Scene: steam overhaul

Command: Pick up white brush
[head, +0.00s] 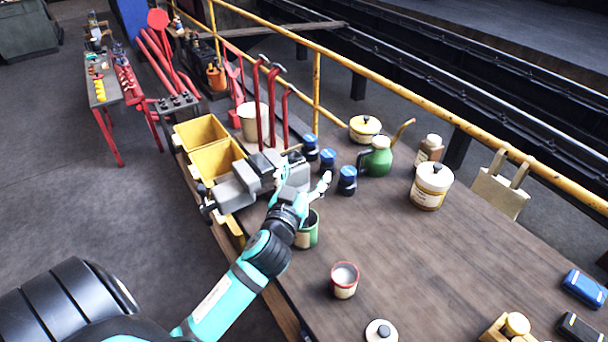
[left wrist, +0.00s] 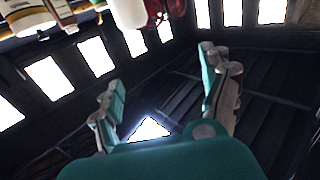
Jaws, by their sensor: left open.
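I cannot clearly make out a white brush in either view. My left gripper (head: 304,181) is open above the near-left part of the wooden workbench (head: 400,260), beside the grey vise (head: 237,187). Its two fingers point away from me, and I see nothing held between them. The left wrist view shows the same open gripper (left wrist: 163,78) with an empty gap, looking toward a dark roof with bright windows. A green tin (head: 307,236) stands just below the gripper, partly hidden by it. My right gripper is not in view.
Dark blue jars (head: 347,181), a green oil can (head: 376,160) and a cream canister (head: 431,186) stand beyond the gripper. A red-rimmed cup (head: 344,280) stands nearer. Yellow bins (head: 201,133) and upright red-handled tools (head: 271,105) are behind. The bench's middle right is clear.

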